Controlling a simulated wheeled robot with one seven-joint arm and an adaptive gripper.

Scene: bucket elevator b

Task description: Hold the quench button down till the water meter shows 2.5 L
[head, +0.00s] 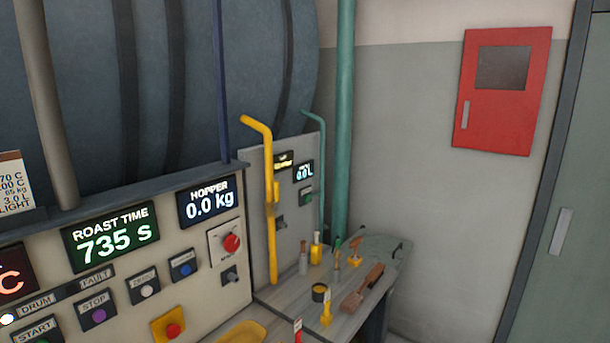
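A small display (304,171) with blue-white digits ending in L, which looks like the water meter, is on the grey side panel (254,177). It seems to read 0.0 L, but the digits are small. A small green button or switch (306,195) is just below it; its label is too small to read, so I cannot tell whether it is the quench button. A thin teal pipe (321,160) runs down beside the display. My gripper is not in view.
A yellow bent pipe (269,215) stands in front of the side panel. The control panel at left has a roast time display (112,237), hopper display (209,203) and several buttons. A bench (345,325) holds tools and small containers. A red wall cabinet (502,90) hangs at right.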

